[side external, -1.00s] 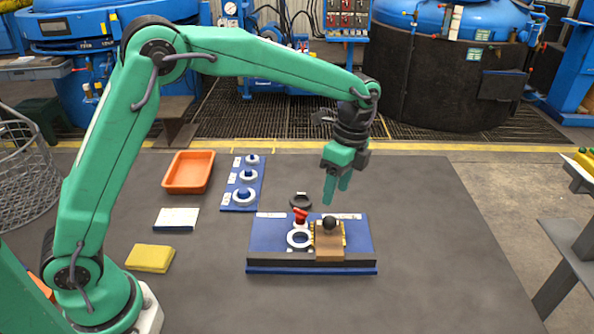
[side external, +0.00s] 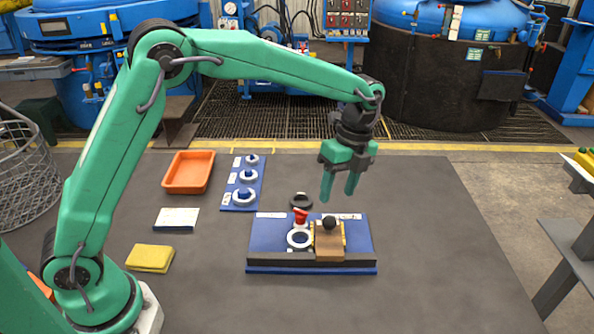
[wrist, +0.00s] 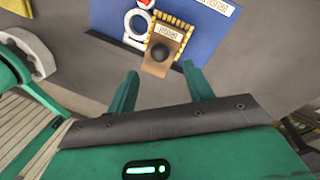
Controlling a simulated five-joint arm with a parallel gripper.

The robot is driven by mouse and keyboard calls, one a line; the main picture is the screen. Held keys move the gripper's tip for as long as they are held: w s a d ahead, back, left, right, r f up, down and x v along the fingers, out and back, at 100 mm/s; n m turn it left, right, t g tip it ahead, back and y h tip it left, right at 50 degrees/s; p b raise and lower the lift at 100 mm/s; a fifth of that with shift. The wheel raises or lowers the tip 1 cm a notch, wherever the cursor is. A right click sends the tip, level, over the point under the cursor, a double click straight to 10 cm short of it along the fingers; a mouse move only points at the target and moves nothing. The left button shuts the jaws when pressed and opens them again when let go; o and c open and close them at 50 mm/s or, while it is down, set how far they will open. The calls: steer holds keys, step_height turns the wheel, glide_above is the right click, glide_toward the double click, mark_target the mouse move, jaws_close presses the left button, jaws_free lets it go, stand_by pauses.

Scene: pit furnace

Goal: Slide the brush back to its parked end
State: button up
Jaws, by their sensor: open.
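The brush is a brown wooden block (side external: 329,246) with yellow bristles and a black ball knob (side external: 329,222). It sits on the blue fixture (side external: 275,232), right of the middle, against the dark rail (side external: 280,260) along the front edge. A white ring (side external: 299,238) and a red clamp (side external: 300,215) are just left of it. My gripper (side external: 338,196) is open and empty, above and behind the knob, apart from it. In the wrist view, the brush (wrist: 158,62) lies beyond the two spread fingertips (wrist: 161,75).
A black ring (side external: 300,200) lies behind the fixture. A blue board with pegs and rings (side external: 231,203), an orange tray (side external: 189,172), a white pad (side external: 177,218) and a yellow sponge (side external: 150,258) are to the left. The table right of the fixture is clear.

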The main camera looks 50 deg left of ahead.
mark_target(331, 217)
steer(key=shift+f, duration=0.1)
steer(key=shift+s+a+f, duration=0.1)
steer(key=shift+s+f, duration=0.15)
steer(key=shift+f, duration=1)
steer(key=shift+s+f, duration=0.25)
steer(key=shift+f, duration=1)
steer(key=shift+s+a+f, duration=0.1)
steer(key=shift+s+f, duration=0.15)
steer(key=shift+f, duration=1)
steer(key=shift+d, duration=0.1)
jaws_close()
